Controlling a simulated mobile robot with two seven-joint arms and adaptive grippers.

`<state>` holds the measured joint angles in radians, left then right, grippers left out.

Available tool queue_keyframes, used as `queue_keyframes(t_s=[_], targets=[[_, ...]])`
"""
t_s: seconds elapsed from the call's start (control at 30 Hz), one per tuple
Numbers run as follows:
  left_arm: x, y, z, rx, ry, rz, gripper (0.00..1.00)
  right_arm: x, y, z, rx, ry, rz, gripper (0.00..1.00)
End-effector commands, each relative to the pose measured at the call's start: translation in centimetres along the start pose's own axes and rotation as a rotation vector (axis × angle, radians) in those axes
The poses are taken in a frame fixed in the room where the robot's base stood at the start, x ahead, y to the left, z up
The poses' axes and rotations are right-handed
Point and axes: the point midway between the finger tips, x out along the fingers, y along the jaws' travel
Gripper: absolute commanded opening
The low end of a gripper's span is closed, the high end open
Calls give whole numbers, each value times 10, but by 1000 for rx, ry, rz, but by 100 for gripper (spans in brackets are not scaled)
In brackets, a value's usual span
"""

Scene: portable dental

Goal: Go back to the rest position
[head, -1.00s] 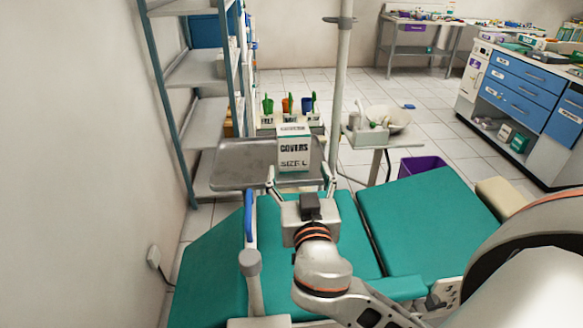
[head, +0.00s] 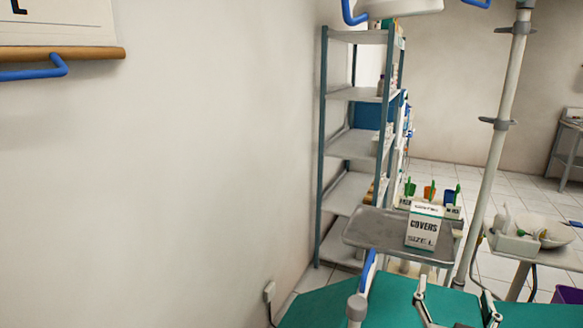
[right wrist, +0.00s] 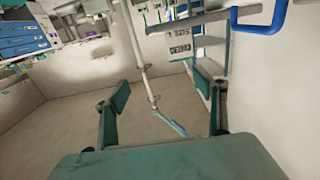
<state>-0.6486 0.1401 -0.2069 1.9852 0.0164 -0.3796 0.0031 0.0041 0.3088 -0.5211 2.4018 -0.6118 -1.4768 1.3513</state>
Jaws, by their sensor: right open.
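My right gripper (head: 457,302) shows at the bottom edge of the head view, over the teal dental chair (head: 335,305). Its two fingers are spread with nothing between them, and the rest of it is cut off by the frame. In the right wrist view the fingers (right wrist: 163,97) are also apart and empty. A white and green box marked "COVERS SIZE L" (head: 423,227) stands upright on the grey metal tray (head: 370,232), beyond the gripper and apart from it. My left gripper is not in view.
A pale wall (head: 210,150) fills the left. A metal shelf rack (head: 350,145) stands behind the tray. A slanted pole (head: 497,130) rises right of the tray. A side table holds a bowl (head: 543,230). A blue handle (right wrist: 262,20) shows close in the right wrist view.

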Motion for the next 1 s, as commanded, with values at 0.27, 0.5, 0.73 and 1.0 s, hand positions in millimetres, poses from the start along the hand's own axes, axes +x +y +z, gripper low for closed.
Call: queue_keyframes(t_s=[0.27, 0.5, 0.73, 1.0], targets=[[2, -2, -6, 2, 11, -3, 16, -20, 35, 86, -323, -266, -8, 70], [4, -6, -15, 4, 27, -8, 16, -69, 82, 179, -706, -567, -128, 70], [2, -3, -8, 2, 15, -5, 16, -121, 120, 238, -977, -767, -301, 70], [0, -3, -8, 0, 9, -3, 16, -147, 105, 284, -998, -788, -473, 70]])
